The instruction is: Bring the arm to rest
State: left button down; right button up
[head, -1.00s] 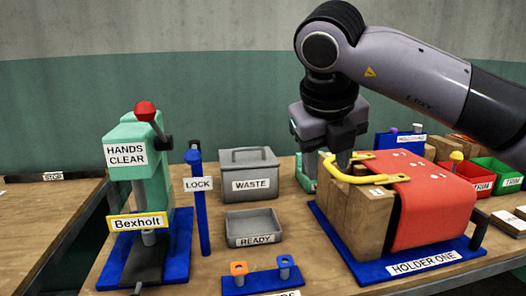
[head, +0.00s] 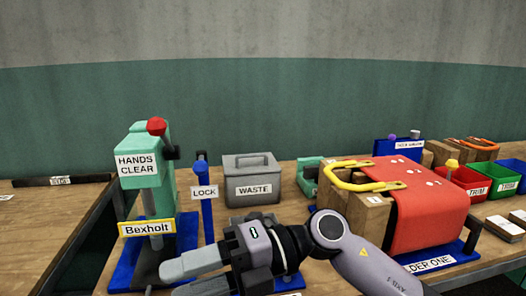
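My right arm comes in from the lower right, and its gripper (head: 197,275) is low at the bottom middle, pointing left. Its two pale fingers lie one behind the other, and I cannot tell if there is a gap between them. No object shows in them. The gripper is apart from the handle. My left gripper is not in view.
The green Bexholt press (head: 142,157) with a red knob stands at the left, beside the blue LOCK post (head: 206,215). A grey WASTE bin (head: 252,170) stands behind the gripper. Red (head: 466,177) and green (head: 499,173) trays are at the far right. My arm hides the READY tray.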

jog(key=w+d+f+m+t+h+p, duration=0.1)
jog(key=w+d+f+m+t, duration=0.3)
jog(key=m+t, duration=0.5)
jog(key=w+d+f+m+t+h+p, duration=0.15)
jog(key=d+f+m+t, duration=0.4)
jog(key=m, duration=0.55)
jog(key=w+d+f+m+t+h, duration=0.2)
jog(key=d+m+t, duration=0.4)
jog(key=m+t, duration=0.35)
jog(key=s+d+f+m+g+h, duration=0.2)
jog(key=s+d+f+m+h, duration=0.1)
jog(key=f, duration=0.4)
jog(key=s+d+f+m+g+h+p, duration=0.1)
jog(key=s+d+f+m+g+h, duration=0.2)
jog(key=s+d+f, duration=0.3)
jog(key=s+d+f+m+g+h+p, duration=0.1)
jog(key=s+d+f+m+g+h, duration=0.2)
jog(key=s+d+f, duration=0.2)
notch_tip(320, 180, down, 4)
jog(key=shift+s+f, duration=0.1)
jog(key=shift+s, duration=0.95)
